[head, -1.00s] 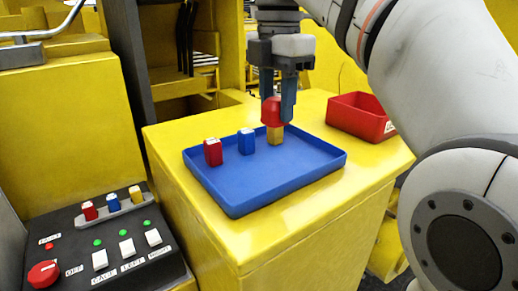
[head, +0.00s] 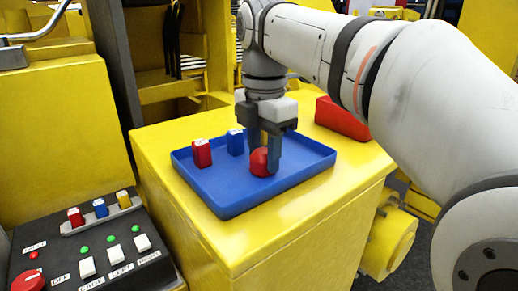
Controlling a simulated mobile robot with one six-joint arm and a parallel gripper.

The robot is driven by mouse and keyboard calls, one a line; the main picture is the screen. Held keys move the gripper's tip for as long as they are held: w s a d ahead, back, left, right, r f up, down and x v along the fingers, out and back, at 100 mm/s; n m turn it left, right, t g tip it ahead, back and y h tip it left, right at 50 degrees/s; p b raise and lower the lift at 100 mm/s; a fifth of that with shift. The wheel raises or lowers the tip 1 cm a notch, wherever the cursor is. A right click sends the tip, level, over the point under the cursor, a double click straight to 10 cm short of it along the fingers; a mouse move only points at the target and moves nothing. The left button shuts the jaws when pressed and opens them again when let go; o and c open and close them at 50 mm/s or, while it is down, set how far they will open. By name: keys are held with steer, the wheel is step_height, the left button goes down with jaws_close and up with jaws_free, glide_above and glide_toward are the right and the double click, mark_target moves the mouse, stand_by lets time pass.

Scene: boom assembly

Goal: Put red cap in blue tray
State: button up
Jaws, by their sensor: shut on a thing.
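The red cap (head: 259,162) is a rounded red piece low inside the blue tray (head: 230,205), over the right part of its floor. My gripper (head: 264,160) points down and is shut on the cap, with a dark finger on either side. The cap's underside is hard to see, so I cannot tell whether it touches the tray floor. A red block (head: 201,153) and a blue block (head: 235,142), both with white tops, stand at the tray's back left.
The tray sits on a yellow cabinet (head: 285,222). A red bin (head: 342,118) stands behind it at right, partly covered by my arm. A control panel (head: 100,255) with buttons and small coloured switches is at lower left. The tray's front left floor is clear.

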mark_target(264, 151)
steer(key=o, duration=1)
steer(key=shift+f, duration=0.1)
step_height(264, 151, up, 12)
steer(key=p, duration=0.1)
